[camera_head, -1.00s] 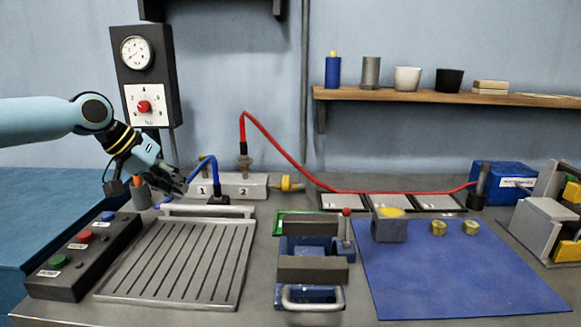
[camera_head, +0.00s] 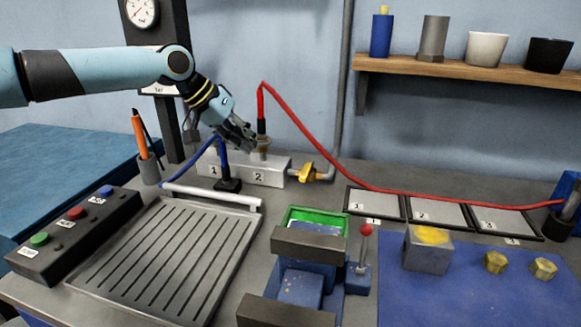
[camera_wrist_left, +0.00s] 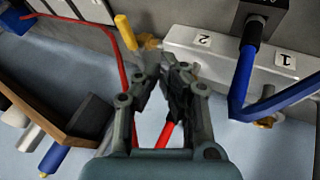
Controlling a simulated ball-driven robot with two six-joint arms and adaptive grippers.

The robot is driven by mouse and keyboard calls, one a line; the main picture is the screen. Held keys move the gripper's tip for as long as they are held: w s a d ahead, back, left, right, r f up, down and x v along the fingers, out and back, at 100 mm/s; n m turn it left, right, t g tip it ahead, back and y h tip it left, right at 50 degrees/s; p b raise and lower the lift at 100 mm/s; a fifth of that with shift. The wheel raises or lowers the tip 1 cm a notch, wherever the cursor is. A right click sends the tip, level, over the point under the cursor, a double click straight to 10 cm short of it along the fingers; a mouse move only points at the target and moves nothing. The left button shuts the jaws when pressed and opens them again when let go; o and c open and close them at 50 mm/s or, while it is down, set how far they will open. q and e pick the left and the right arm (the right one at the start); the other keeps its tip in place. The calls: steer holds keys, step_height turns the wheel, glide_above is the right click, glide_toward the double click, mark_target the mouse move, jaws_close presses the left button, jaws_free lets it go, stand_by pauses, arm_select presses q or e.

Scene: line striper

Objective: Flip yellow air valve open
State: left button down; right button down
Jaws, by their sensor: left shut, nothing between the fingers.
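The yellow air valve (camera_head: 308,172) sits on a grey pipe at the right end of the light grey manifold block (camera_head: 270,178) marked 1 and 2. In the left wrist view its yellow handle (camera_wrist_left: 125,32) sticks out from a brassy body, just beyond and left of my fingertips. My left gripper (camera_head: 250,145) is shut and empty, in front of the manifold near port 2, left of the valve. It also shows in the wrist view (camera_wrist_left: 165,66), with its fingertips close to the valve but apparently apart from it. My right gripper is out of view.
A red hose (camera_head: 300,130) rises from behind my gripper and runs right. A blue hose (camera_head: 224,160) ends at a black block left of it. A ribbed tray (camera_head: 170,265), button box (camera_head: 70,232) and vise (camera_head: 305,245) stand in front. The wooden shelf (camera_head: 460,72) overhangs at right.

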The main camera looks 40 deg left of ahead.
mark_target(307, 169)
arm_select(q)
steer(key=b+x, duration=0.1)
steer(key=x, duration=0.8)
steer(key=shift+d, duration=0.1)
steer(key=w+d, duration=0.1)
steer(key=w+d+p, duration=0.1)
steer(key=shift+d+f, duration=0.25)
steer(key=shift+d, duration=0.1)
steer(key=shift+w+d+f, duration=0.1)
steer(key=shift+w+d, duration=0.05)
steer(key=shift+d, duration=0.3)
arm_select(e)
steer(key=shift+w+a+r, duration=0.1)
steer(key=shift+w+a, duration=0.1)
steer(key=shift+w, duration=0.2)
arm_select(q)
steer(key=shift+d, duration=0.1)
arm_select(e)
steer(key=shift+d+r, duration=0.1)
